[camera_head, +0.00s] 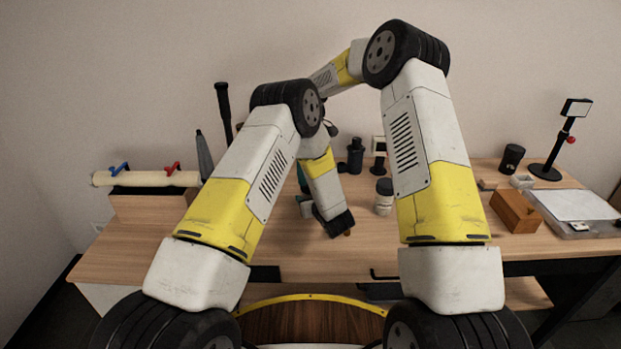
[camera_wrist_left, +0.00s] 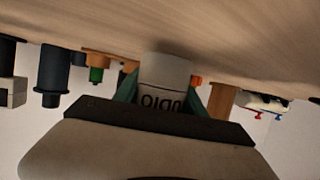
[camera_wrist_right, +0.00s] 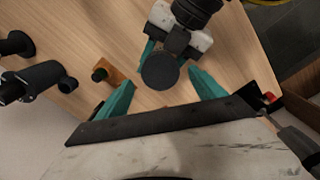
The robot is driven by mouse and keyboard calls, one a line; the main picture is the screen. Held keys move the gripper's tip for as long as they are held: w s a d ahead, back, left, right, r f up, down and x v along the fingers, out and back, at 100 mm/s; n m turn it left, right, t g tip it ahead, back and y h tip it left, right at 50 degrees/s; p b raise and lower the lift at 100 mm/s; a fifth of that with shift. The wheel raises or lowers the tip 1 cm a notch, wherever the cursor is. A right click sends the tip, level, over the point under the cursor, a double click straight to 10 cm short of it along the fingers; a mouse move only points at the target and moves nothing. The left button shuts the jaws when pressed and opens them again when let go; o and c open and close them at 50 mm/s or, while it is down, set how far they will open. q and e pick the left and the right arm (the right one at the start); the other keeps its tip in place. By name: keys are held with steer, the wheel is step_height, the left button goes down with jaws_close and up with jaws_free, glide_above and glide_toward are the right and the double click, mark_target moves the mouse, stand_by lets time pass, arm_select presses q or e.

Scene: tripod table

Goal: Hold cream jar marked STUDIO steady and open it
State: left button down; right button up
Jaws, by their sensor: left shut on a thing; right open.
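The cream jar (camera_wrist_left: 165,72) has a pale body. The letters "UDIO" show on it, upside down, in the left wrist view. My left gripper (camera_wrist_left: 162,95) is shut on it, with a teal finger on each side. In the right wrist view its round dark lid (camera_wrist_right: 160,72) faces the camera, by the left gripper's teal fingers. My right gripper (camera_wrist_right: 160,82) is open, its teal fingers spread wide on either side of the lid, with gaps to it. My arms hide the jar and most of both grippers in the head view.
Another pale jar with a dark lid (camera_head: 383,197) stands right of my left wrist. Black bottles (camera_head: 355,155) stand behind. A wooden box (camera_head: 515,210) and clear tray (camera_head: 583,222) are at right; a pale roll with clamps (camera_head: 146,179) is at left. The front left tabletop is clear.

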steer(key=m, duration=0.2)
steer(key=r+m, duration=0.1)
steer(key=shift+m, duration=0.4)
steer(key=m, duration=0.2)
steer(key=r+m, duration=0.1)
steer(key=m, duration=0.1)
steer(key=shift+m, duration=0.3)
steer(key=m, duration=0.2)
steer(key=r+m, duration=0.1)
steer(key=m, duration=0.4)
steer(key=shift+r+m, duration=0.3)
steer(key=shift+f, duration=0.1)
steer(key=shift+f+m, duration=0.3)
steer(key=shift+f, duration=3.6)
